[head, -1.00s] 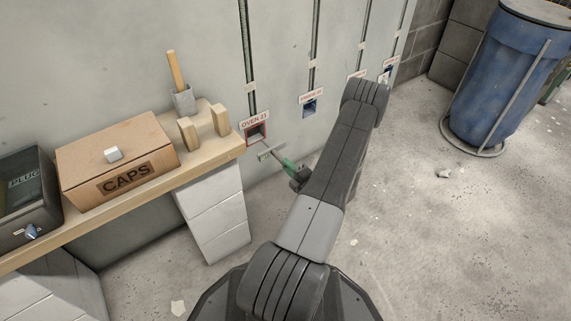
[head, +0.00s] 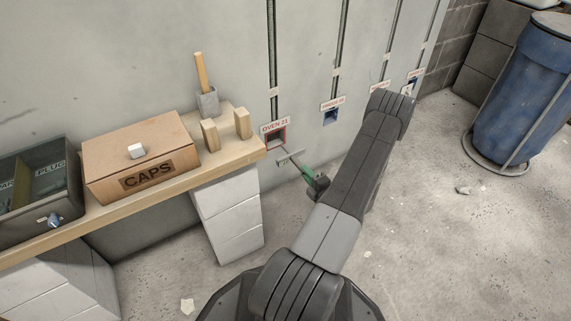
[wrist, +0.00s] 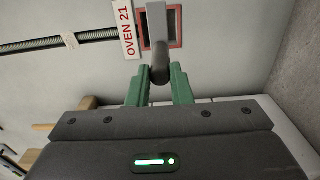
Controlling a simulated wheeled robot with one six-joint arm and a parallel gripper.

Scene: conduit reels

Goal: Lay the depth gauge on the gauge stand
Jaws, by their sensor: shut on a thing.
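My gripper (head: 302,168) has green fingers, which also show in the wrist view (wrist: 159,84). They are shut on the dark round handle of the depth gauge (wrist: 160,62). The gauge has a pale crossbar, seen in the head view (head: 290,157), in front of the red-framed opening labelled OVEN 21 (head: 275,139). Whether its tip is inside the opening cannot be told. Two wooden uprights on the shelf, seemingly the gauge stand (head: 210,135), stand left of my gripper with nothing laid across them.
The wooden shelf (head: 180,183) also holds a CAPS box (head: 140,158), a grey cup with a wooden stick (head: 207,99) and a dark bin (head: 35,200). More labelled openings (head: 331,115) line the wall. A blue barrel (head: 520,95) stands right. The floor between is mostly clear.

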